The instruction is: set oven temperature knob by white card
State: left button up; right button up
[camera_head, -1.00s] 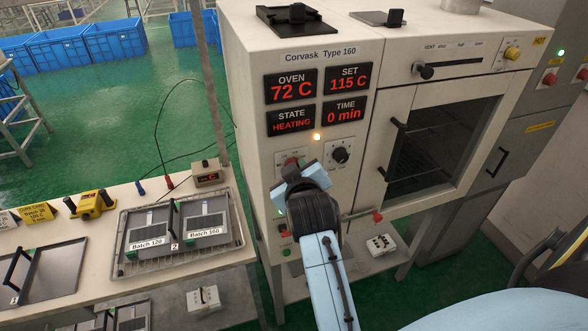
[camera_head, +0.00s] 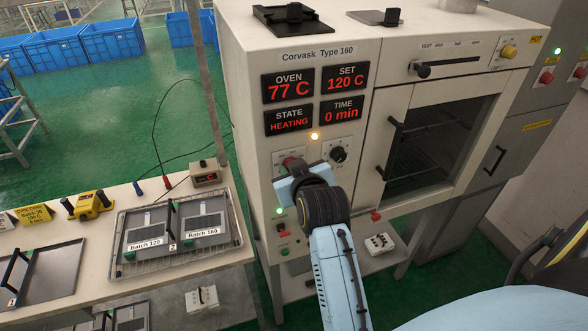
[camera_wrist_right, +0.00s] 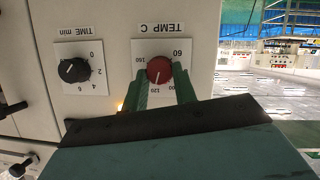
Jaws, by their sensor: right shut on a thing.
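The red temperature knob (camera_wrist_right: 159,70) sits on a white dial plate marked TEMP C, upside down in the right wrist view. My right gripper (camera_wrist_right: 163,86) is shut on it, with a green finger on either side. In the head view my right gripper (camera_head: 294,172) is at the oven panel and mostly hides the knob. The set display (camera_head: 345,78) reads 120 C, and the oven display (camera_head: 288,88) reads 77 C. A white card (camera_head: 5,220) stands at the table's far left edge, cut off by the picture, its text unreadable. My left gripper is not in view.
The black time knob (camera_head: 339,154) is just right of my gripper; the time display (camera_head: 342,110) reads 0 min. A yellow card (camera_head: 31,214) stands beside the white one. The oven door (camera_head: 440,150) is closed.

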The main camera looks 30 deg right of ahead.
jog(key=o, duration=1)
jog(key=shift+c, duration=0.2)
jog(key=v, duration=0.7)
jog(key=shift+s+b, duration=0.25)
jog(key=shift+b, duration=0.2)
jog(key=shift+a, duration=0.1)
